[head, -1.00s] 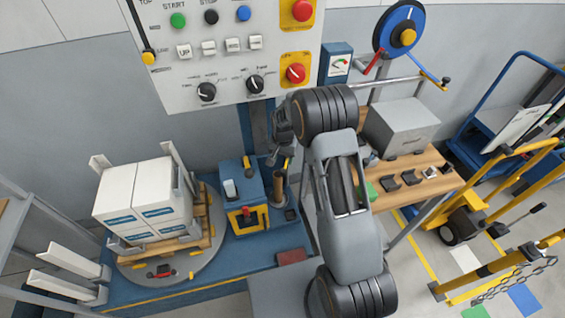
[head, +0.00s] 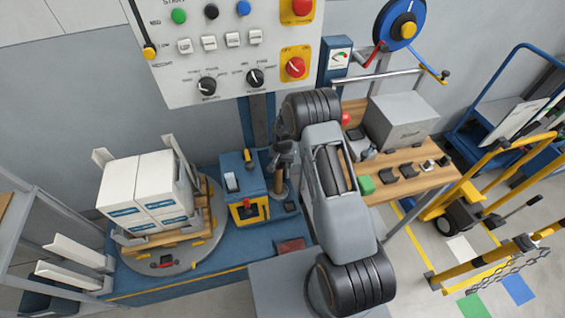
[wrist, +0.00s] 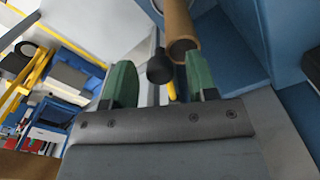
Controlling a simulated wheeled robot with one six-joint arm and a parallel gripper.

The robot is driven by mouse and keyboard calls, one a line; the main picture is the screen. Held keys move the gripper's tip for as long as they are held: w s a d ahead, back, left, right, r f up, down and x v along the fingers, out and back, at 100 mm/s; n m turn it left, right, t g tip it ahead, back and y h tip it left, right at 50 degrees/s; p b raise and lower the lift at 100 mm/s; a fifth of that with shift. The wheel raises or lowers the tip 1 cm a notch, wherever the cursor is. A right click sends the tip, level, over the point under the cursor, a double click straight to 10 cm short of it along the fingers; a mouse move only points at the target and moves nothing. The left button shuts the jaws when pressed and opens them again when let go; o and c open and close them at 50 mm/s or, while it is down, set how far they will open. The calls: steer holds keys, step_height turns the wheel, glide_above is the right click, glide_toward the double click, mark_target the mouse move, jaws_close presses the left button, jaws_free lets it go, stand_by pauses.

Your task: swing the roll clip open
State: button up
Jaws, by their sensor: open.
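My gripper (wrist: 160,78) is open, with its two green finger pads apart and nothing held between them. In the wrist view a black ball knob (wrist: 160,69) shows between the fingertips, beside the end of a brown roll tube (wrist: 179,28). A small yellow piece (wrist: 171,91) shows just below the knob. I cannot tell for sure which of these parts is the roll clip. In the head view my gripper (head: 283,158) is over the brown tube (head: 279,188), which stands beside the blue box; my arm and gripper partly hide that spot.
The blue box (head: 243,186) with a yellow-framed front stands left of the tube. Stacked white cartons (head: 150,195) sit on a turntable further left. The control panel (head: 225,60) is above. A wooden bench (head: 410,180) with small items and a grey box is to the right.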

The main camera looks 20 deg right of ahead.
jaws_close()
stand_by(0.3)
